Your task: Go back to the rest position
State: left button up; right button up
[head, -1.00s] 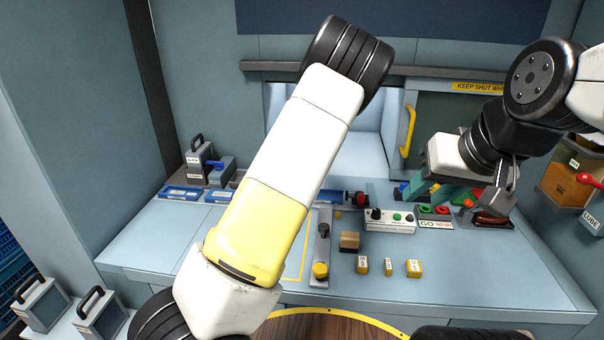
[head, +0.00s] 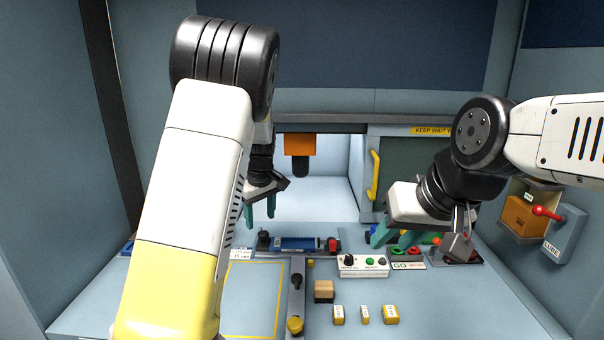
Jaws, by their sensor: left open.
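My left arm (head: 195,185) rises large at the left of the head view. My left gripper (head: 259,208) has two teal fingers pointing down, spread apart with nothing between them, above the back of the worktop. My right arm comes in from the right edge. My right gripper (head: 394,239) hangs over the back right of the worktop, near the control box and the red and green buttons. Its teal fingers look apart, and I see nothing held; its tips partly overlap the things behind.
The worktop (head: 450,310) holds a control box (head: 362,266), a brown block (head: 323,290) and small yellow blocks (head: 364,315). A blue cylinder (head: 298,243) lies behind. A yellow handle (head: 375,188) and an orange-and-black part (head: 300,150) are at the back. A LUBE box (head: 565,235) is at right.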

pick_arm(q)
jog(key=s+r+m+t+h, duration=0.1)
jog(key=s+r+m, duration=0.3)
jog(key=s, duration=1.1)
jog(key=s+r+m+t+h, duration=0.2)
jog(key=s+r+m, duration=0.3)
jog(key=s+r, duration=0.5)
jog(key=s, duration=0.5)
jog(key=shift+s+a+t, duration=0.3)
jog(key=shift+a, duration=0.05)
